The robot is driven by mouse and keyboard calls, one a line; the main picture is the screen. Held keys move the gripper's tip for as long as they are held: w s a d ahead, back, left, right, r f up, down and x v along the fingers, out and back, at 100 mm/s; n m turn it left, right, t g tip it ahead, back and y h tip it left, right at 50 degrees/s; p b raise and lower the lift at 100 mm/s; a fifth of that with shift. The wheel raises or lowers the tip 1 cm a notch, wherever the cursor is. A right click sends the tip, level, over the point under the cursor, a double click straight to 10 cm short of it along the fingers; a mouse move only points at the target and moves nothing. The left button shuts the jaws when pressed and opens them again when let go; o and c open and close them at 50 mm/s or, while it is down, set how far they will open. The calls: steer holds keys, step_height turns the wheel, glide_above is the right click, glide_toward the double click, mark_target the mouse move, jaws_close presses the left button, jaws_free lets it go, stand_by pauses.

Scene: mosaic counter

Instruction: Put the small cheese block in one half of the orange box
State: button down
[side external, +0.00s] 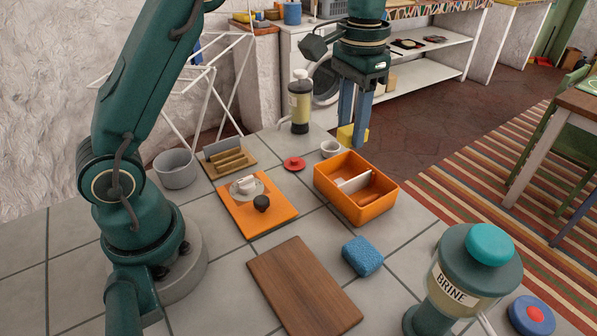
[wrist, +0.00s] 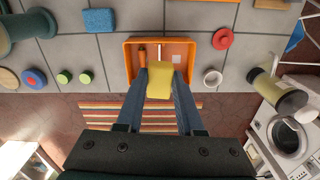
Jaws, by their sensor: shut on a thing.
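My gripper (side external: 355,122) is shut on a yellow cheese block (side external: 346,136), held in the air near the back end of the orange box in the side view. The block (wrist: 159,80) also shows between my fingertips (wrist: 160,82) in the wrist view, overlapping the box's near edge. The orange box (side external: 372,214) stands on the tiled counter, open at the top. A pale divider (side external: 354,183) splits it into two halves. In the wrist view, a small brown item (wrist: 142,56) shows in the left half and a pale square (wrist: 176,59) in the right half.
A white cup (side external: 330,149), red lid (side external: 294,164) and pump bottle (side external: 300,103) stand near the box. An orange board (side external: 273,219), blue sponge (side external: 362,256), wooden board (side external: 305,286) and brine jar (side external: 455,283) occupy the counter. The counter edge lies close beside the box.

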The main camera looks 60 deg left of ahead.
steer(key=shift+n, duration=0.6)
steer(key=shift+w+a+f, duration=0.4)
steer(key=shift+a+f, duration=0.25)
steer(key=shift+f, duration=0.7)
steer(key=shift+w+a+f, duration=0.35)
steer(key=shift+a+f, duration=0.25)
steer(key=shift+f, duration=0.8)
steer(key=shift+w+a+f, duration=0.4)
steer(key=shift+a+f, duration=0.25)
steer(key=shift+f, duration=0.7)
steer(key=shift+f, duration=0.2)
steer(key=shift+c, duration=2.3)
jaws_free()
steer(key=shift+r, duration=0.1)
step_height(320, 180, up, 7)
